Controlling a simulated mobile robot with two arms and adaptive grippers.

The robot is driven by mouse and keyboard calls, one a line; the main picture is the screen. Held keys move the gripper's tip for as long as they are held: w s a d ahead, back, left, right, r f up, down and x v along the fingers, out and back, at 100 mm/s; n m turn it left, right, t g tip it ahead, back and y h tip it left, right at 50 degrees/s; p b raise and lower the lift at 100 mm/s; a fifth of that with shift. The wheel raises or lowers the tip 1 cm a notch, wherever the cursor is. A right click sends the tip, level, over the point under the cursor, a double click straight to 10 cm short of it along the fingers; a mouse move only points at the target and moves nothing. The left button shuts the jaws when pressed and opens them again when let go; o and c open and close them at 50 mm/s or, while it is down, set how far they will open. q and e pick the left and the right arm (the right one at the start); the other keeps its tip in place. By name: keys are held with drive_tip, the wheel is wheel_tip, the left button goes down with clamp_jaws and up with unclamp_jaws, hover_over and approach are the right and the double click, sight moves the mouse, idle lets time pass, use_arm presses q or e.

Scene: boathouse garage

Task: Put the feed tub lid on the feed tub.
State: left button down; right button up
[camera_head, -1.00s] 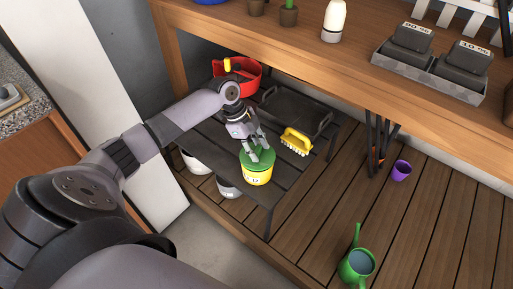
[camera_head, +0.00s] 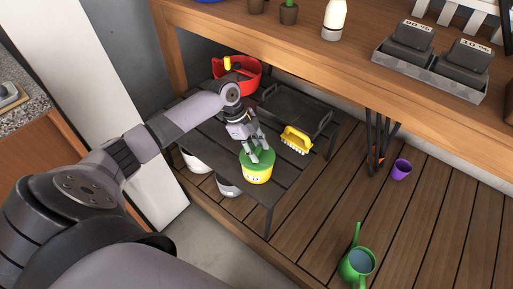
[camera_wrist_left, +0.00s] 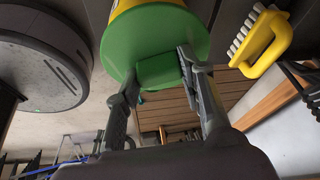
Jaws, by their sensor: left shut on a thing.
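The feed tub (camera_head: 257,175) is yellow and stands on a dark slatted low table (camera_head: 200,151). The green feed tub lid (camera_head: 266,160) lies over the tub's top; whether it is fully seated I cannot tell. My left gripper (camera_head: 256,150) is above the lid, shut on its raised green handle. In the left wrist view the fingers (camera_wrist_left: 158,92) are on both sides of the handle block, the lid disc (camera_wrist_left: 150,35) lies beyond, and a strip of the yellow tub (camera_wrist_left: 130,6) shows past its edge. My right gripper is not in view.
A yellow brush (camera_head: 297,140) lies right of the tub. A dark tray (camera_head: 294,112) and a red container (camera_head: 243,82) are behind. A wooden workbench (camera_head: 290,42) overhangs the back. A green watering can (camera_head: 357,263) and purple cup (camera_head: 401,169) stand on the floorboards.

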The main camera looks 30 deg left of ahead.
use_arm(q)
drive_tip(key=c, duration=1)
unclamp_jaws()
drive_tip(key=shift+o, duration=0.2)
drive_tip(key=shift+a+r, duration=0.2)
drive_tip(key=shift+r, duration=0.15)
drive_tip(key=v, duration=1.1)
drive_tip(key=shift+s, duration=0.1)
